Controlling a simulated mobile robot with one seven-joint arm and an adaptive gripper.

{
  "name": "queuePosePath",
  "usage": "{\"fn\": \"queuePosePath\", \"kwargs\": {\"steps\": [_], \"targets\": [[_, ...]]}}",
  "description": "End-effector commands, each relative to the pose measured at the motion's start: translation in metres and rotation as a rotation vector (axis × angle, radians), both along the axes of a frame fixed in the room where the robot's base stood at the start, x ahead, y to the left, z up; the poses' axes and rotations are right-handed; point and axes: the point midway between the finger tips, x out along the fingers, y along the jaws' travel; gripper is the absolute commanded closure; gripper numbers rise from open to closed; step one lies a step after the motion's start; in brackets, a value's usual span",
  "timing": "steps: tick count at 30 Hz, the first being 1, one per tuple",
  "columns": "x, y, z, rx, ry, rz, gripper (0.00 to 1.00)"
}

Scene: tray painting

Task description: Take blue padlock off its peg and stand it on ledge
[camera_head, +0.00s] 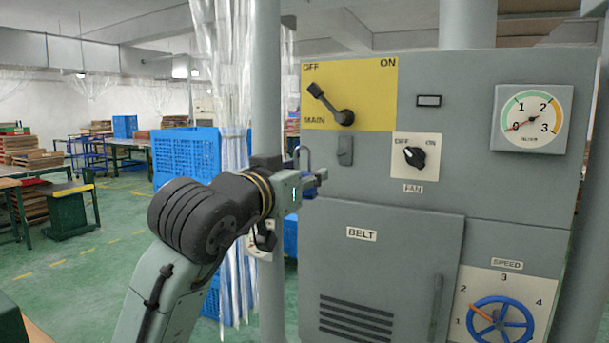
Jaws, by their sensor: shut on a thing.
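The padlock's grey shackle (302,151) stands up above my gripper, with a little of the blue body (309,193) showing at the jaws. The rest of the body is hidden by my gripper (312,184), which is shut on it. The padlock looks upright, in front of the left edge of the grey machine panel. A small grey fitting (345,150), perhaps the peg, sits under the yellow MAIN plate, right of the padlock and apart from it in the picture. The ledge (400,208) seems to be the top of the BELT box, below and right of my gripper.
The MAIN lever (330,103) is above right of my gripper. The FAN knob (414,157) and a blue SPEED wheel (501,322) are farther right. A grey post (267,80) and clear plastic strips stand close at left, with a blue crate (187,155) behind.

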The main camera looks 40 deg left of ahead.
Motion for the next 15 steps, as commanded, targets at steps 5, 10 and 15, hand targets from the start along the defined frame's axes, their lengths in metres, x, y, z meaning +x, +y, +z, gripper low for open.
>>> {"fn": "queuePosePath", "kwargs": {"steps": [5, 10, 15], "targets": [[-0.007, -0.002, 0.001, 0.000, -0.002, -0.001, 0.87], [-0.014, -0.004, 0.001, 0.000, -0.001, -0.001, 0.87], [-0.021, -0.005, 0.001, 0.001, -0.002, 0.000, 0.87]]}}
